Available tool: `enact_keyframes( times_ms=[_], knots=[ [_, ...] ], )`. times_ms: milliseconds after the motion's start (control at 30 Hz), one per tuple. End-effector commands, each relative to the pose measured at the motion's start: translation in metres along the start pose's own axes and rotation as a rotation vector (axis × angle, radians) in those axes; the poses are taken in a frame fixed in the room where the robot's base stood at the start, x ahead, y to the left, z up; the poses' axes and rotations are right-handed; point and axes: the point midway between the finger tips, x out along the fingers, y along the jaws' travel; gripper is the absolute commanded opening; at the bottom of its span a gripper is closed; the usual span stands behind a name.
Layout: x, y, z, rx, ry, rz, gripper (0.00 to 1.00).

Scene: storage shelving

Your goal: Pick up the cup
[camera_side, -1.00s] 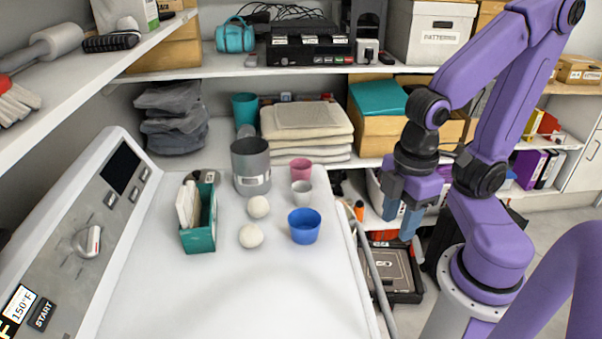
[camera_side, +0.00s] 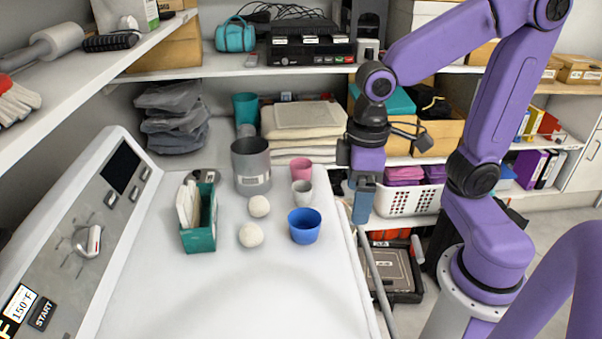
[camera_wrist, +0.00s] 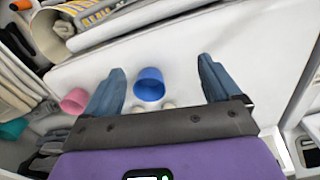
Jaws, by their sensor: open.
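A blue cup (camera_side: 304,226) stands upright near the right edge of the white worktop (camera_side: 240,300). A small grey-white cup (camera_side: 302,194) and a pink cup (camera_side: 301,169) stand behind it; a teal cup (camera_side: 245,106) is further back. My gripper (camera_side: 363,208) is open and empty, right of the blue cup, apart from it and off the worktop's right edge. In the wrist view, the blue cup (camera_wrist: 150,86) shows between the two spread fingers of my gripper (camera_wrist: 161,68), and the pink cup (camera_wrist: 75,101) shows left of them.
Two white balls (camera_side: 259,206) (camera_side: 250,235) lie left of the blue cup. A teal holder (camera_side: 201,238) and a dark grey canister (camera_side: 251,168) stand further left and back. A shelf (camera_side: 230,70) crosses above the back. The worktop's front is clear.

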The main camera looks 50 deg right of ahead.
Motion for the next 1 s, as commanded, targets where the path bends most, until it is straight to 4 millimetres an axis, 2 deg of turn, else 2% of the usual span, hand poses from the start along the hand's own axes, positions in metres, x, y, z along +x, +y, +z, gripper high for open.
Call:
enact_keyframes(
  times_ms=[33, 200, 367, 500, 600, 800, 1000],
  knots=[
    [-0.005, 0.010, -0.015, 0.089, -0.001, 0.002, 0.90],
    [-0.019, 0.044, -0.053, 0.377, -0.005, 0.006, 0.90],
    [-0.031, 0.085, -0.083, 0.648, -0.007, 0.010, 0.90],
    [-0.041, 0.124, -0.102, 0.884, -0.009, 0.014, 0.90],
    [-0.048, 0.155, -0.111, 1.053, -0.010, 0.016, 0.90],
    [-0.058, 0.209, -0.117, 1.345, -0.013, 0.020, 0.90],
    [-0.063, 0.236, -0.114, 1.491, -0.015, 0.022, 0.90]
  ],
)
